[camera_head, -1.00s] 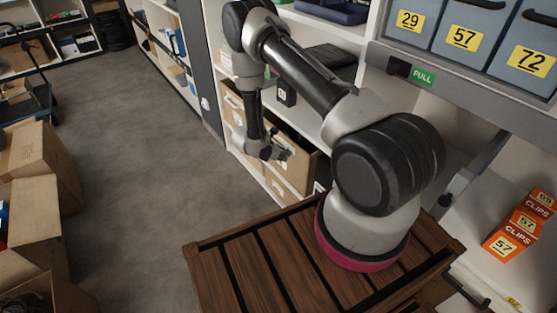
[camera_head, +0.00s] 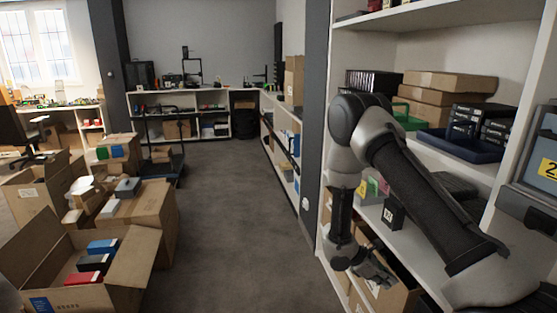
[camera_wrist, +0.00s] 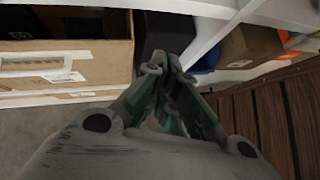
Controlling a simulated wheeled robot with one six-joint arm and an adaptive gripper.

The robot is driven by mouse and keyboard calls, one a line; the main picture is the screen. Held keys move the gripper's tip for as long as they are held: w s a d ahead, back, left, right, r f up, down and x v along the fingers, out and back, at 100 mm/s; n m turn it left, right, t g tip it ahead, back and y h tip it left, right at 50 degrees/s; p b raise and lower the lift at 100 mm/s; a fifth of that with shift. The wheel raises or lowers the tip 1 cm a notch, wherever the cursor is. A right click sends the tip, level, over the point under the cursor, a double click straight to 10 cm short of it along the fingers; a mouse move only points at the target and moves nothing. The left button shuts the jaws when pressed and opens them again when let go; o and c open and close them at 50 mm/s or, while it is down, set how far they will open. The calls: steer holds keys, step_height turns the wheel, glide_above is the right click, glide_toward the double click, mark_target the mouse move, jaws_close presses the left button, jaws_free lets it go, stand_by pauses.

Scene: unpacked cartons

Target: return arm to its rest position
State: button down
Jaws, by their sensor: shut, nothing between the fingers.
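My gripper (camera_head: 379,273) hangs at the end of my bent arm in the head view, at the lower right, in front of the white shelving. In the wrist view my gripper (camera_wrist: 168,68) has its fingers shut together with nothing between them. A cardboard box (camera_head: 392,296) on a low shelf is just behind the gripper in the head view. In the wrist view a cardboard drawer box (camera_wrist: 70,62) lies to the left of the fingers. My arm's base is out of the head view.
White shelving (camera_head: 508,40) rises on the right with a blue tray (camera_head: 459,146) and stacked cartons (camera_head: 444,88). Open cartons (camera_head: 128,262) stand on the floor at the left. The grey floor (camera_head: 232,215) between is clear. A brown slatted wooden surface (camera_wrist: 270,112) shows in the wrist view.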

steer(key=s+r+m+t+y, duration=0.2)
steer(key=s+r+m, duration=0.3)
steer(key=r, duration=0.9)
steer(key=s+r+m+t+y, duration=0.2)
steer(key=s+r+m+y, duration=0.2)
steer(key=s+r, duration=0.6)
steer(key=s+r+m+t+y, duration=0.2)
steer(key=s+r+m, duration=0.5)
steer(key=r, duration=1.1)
steer(key=shift+s+a+r+y, duration=0.2)
steer(key=shift+s+r+y, duration=0.15)
steer(key=shift+y, duration=0.55)
